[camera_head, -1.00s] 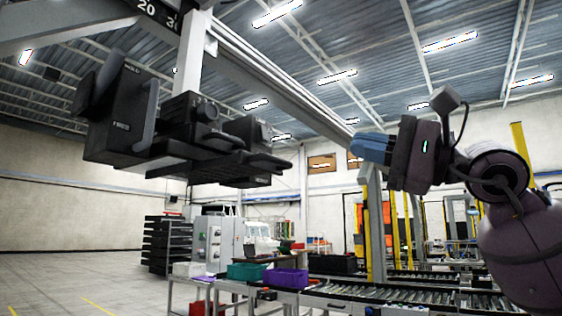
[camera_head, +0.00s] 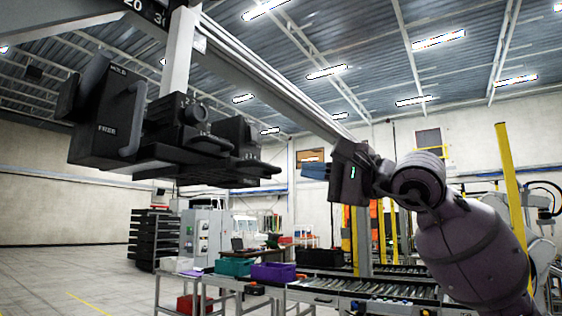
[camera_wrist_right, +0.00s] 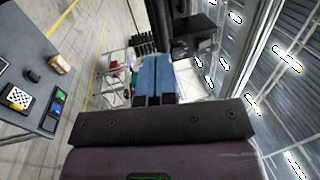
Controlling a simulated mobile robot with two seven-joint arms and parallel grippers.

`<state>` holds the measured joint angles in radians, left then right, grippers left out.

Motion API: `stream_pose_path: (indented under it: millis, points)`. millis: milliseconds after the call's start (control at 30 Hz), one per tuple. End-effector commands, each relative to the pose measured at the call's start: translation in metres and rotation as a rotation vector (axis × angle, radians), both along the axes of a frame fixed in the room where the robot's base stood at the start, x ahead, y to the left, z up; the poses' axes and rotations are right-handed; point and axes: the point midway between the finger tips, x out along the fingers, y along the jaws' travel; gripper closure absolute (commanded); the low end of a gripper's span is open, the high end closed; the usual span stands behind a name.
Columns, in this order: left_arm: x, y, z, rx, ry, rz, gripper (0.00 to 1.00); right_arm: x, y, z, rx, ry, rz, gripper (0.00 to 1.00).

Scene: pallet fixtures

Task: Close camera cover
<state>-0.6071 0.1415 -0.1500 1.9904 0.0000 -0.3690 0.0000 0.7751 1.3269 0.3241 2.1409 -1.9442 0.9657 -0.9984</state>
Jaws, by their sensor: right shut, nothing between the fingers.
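A black camera unit (camera_head: 190,135) hangs from the overhead beam, left of centre in the head view. It has a boxy part with a handle (camera_head: 130,125) on its left and stepped parts to the right. I cannot tell for sure which part is the cover. Its dark shape also shows near the top of the right wrist view (camera_wrist_right: 193,40). My right gripper (camera_head: 308,171) has blue fingers, shut and empty. It is to the right of the unit, apart from it, pointing left. The fingers show together in the right wrist view (camera_wrist_right: 157,62). My left gripper is not in view.
The overhead beam (camera_head: 265,75) runs from upper left towards the back. A roller conveyor (camera_head: 385,292) with green (camera_head: 233,266) and purple (camera_head: 273,271) bins nearby lies below. A yellow post (camera_head: 515,200) stands at the right. A table (camera_wrist_right: 30,75) with small items is at left in the wrist view.

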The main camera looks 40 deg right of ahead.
Motion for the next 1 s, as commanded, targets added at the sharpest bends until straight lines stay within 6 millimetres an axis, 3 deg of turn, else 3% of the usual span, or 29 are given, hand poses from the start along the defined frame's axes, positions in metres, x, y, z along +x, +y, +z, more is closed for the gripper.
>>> stream_pose_path:
  millis: [300,500,1000]
  points:
    - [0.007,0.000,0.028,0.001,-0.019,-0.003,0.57,0.042,0.019,0.012,0.001,-0.001,0.003,1.00]
    - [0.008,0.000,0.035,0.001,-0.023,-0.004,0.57,0.059,0.026,0.013,0.000,0.000,0.001,1.00]
    - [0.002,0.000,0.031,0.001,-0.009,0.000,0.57,0.064,0.028,0.012,-0.001,0.000,0.001,1.00]
